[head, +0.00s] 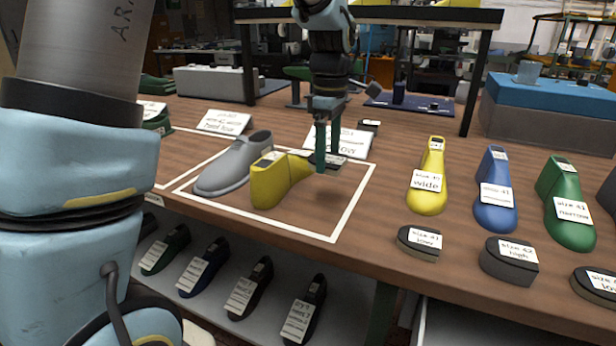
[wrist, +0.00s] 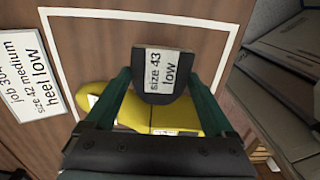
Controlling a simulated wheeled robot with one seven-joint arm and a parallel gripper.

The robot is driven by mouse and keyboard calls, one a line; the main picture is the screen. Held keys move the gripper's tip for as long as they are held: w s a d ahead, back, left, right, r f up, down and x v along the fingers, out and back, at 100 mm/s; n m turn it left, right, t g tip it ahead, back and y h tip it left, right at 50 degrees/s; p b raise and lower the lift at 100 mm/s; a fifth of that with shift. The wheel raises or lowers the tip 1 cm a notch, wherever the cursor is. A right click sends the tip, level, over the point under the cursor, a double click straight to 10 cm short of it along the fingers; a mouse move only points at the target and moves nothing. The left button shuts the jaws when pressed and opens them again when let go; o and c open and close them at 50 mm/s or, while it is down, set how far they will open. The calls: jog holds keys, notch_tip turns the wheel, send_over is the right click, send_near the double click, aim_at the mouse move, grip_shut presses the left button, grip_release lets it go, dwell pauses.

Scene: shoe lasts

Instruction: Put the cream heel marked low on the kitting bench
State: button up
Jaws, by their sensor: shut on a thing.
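My gripper (wrist: 163,88) is shut on a dark heel (wrist: 155,97) labelled "size 43 low"; its sides look dark, not cream. In the head view my gripper (head: 328,168) is over a white-outlined area of the wooden bench (head: 375,213). The held heel is partly hidden by the fingers there. A yellow shoe last (head: 270,185) lies in the outline, just left of the gripper, and shows under the heel in the wrist view (wrist: 95,101). I see no clearly cream heel.
A grey last (head: 235,165) lies left of the yellow one. A card (wrist: 30,75) reads "size 42 medium, heel low". Yellow (head: 428,190), blue (head: 495,200) and green lasts (head: 567,205) stand at right, with labelled heels (head: 420,243) in front. A lower shelf holds several dark lasts.

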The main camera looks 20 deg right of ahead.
aim_at(326, 198)
notch_tip(326, 198, down, 8)
jog(key=shift+r+p, duration=0.1)
jog(key=shift+p, duration=0.35)
jog(key=o, duration=1.1)
notch_tip(326, 198, up, 12)
jog(key=shift+b, duration=0.55)
jog(key=shift+s, duration=0.1)
